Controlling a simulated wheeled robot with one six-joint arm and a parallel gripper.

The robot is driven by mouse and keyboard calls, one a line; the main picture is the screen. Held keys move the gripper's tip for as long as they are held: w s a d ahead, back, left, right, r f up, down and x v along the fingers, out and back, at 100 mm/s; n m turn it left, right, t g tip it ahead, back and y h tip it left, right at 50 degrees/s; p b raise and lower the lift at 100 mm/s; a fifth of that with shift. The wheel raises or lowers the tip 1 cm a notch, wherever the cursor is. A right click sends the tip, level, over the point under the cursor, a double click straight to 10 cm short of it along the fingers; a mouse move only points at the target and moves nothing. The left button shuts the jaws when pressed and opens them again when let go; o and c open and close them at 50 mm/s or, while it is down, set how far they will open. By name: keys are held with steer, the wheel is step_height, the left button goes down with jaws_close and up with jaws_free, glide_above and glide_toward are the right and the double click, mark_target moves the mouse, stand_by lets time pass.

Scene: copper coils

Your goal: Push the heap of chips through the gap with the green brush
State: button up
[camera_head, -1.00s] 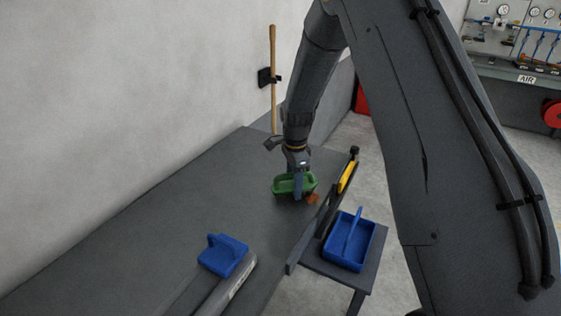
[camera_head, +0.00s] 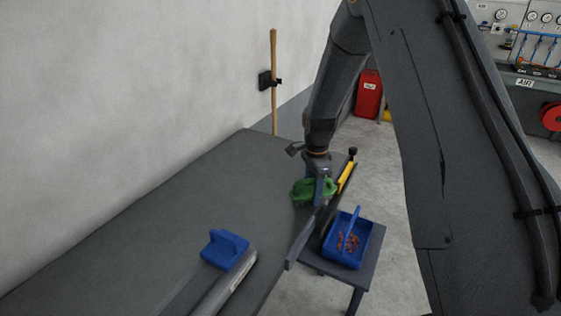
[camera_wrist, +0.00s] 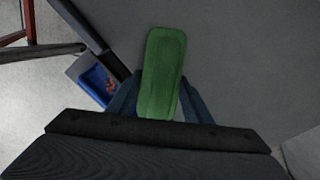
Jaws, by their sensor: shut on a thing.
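My gripper (camera_head: 319,190) is shut on the green brush (camera_head: 303,191) at the right edge of the grey table, by the gap in the edge rail. The brush also shows in the wrist view (camera_wrist: 162,72), between the blue fingers of my gripper (camera_wrist: 158,98). Copper-coloured chips (camera_head: 346,243) lie in the blue tray (camera_head: 333,257) below the table edge. The chips (camera_wrist: 109,86) also show in the tray in the wrist view. I see no chips on the table top; the spot right under the brush is hidden.
A blue brush or block (camera_head: 224,250) rests near a grey tube (camera_head: 228,287) at the table's near end. The tray stands on a small low table (camera_head: 358,279). A dark rail (camera_head: 300,243) with a yellow part (camera_head: 346,176) runs along the edge. The table's middle (camera_head: 190,205) is clear.

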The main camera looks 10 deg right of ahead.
step_height(320, 180, up, 2)
steer(key=shift+a+r+p, duration=0.15)
steer(key=shift+p, duration=0.25)
steer(key=shift+r+p, duration=0.35)
steer(key=shift+r, duration=0.2)
steer(key=shift+r+p, duration=1.3)
steer(key=shift+r, duration=1.1)
